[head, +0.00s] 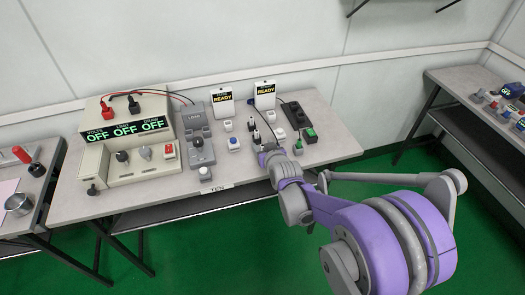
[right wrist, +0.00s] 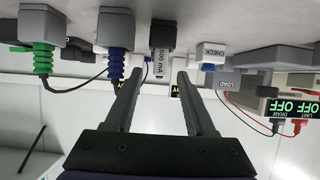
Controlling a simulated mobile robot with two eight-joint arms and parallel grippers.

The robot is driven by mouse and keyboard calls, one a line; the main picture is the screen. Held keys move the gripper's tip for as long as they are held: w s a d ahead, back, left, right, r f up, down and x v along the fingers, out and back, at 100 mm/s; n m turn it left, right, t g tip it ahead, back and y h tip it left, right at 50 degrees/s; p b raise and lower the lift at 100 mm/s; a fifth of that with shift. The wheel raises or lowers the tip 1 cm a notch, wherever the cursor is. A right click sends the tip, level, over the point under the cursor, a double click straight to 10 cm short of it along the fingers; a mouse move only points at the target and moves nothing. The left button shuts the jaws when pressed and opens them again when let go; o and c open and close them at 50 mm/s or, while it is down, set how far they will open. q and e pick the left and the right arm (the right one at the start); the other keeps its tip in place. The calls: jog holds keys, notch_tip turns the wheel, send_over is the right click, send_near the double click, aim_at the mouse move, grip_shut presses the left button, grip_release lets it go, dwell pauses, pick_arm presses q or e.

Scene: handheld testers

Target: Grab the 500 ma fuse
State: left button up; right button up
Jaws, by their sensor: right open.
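The 500 mA fuse (right wrist: 160,66) shows in the right wrist view, which is upside down. My left gripper is not in view.
In the right wrist view, a blue connector (right wrist: 112,66) and a green one (right wrist: 43,60) stand to the left; a CHECK block (right wrist: 210,51) stands to the right. In the head view, a power supply (head: 127,125), a LOAD tester (head: 198,140) and two READY displays (head: 222,100) crowd the table.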

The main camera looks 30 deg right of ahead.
aim_at(262, 145)
jog(key=x, duration=0.4)
jog(key=shift+w+d+f+b, duration=0.1)
jog(key=shift+w+f+b, duration=0.1)
jog(key=shift+f+b, duration=0.15)
grip_shut()
